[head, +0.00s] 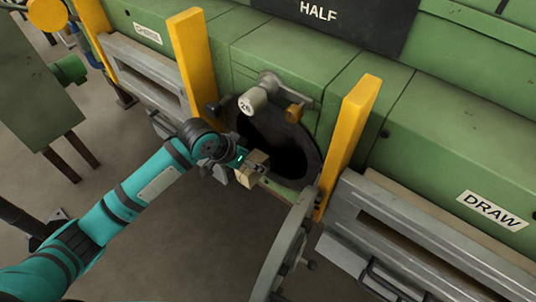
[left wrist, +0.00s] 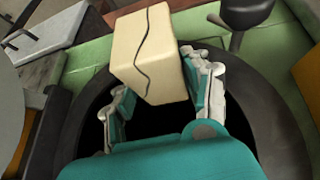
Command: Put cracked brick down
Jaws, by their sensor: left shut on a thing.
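The cracked brick (head: 251,170) is a pale cream block. In the left wrist view the brick (left wrist: 152,50) has a dark wavy crack running down its face. My left gripper (head: 247,164) is shut on the brick and holds it in front of the round dark opening (head: 283,143) of the green furnace, near the opening's lower left edge. In the left wrist view the two fingers of the left gripper (left wrist: 160,88) are at either side of the brick's near end. My right gripper is not in view.
A round grey door (head: 285,250) stands swung out below right of the opening. Yellow posts (head: 192,65) and (head: 347,145) flank the opening. A knob marked 26 (head: 252,100) sits above it. Bare floor (head: 190,250) lies below left.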

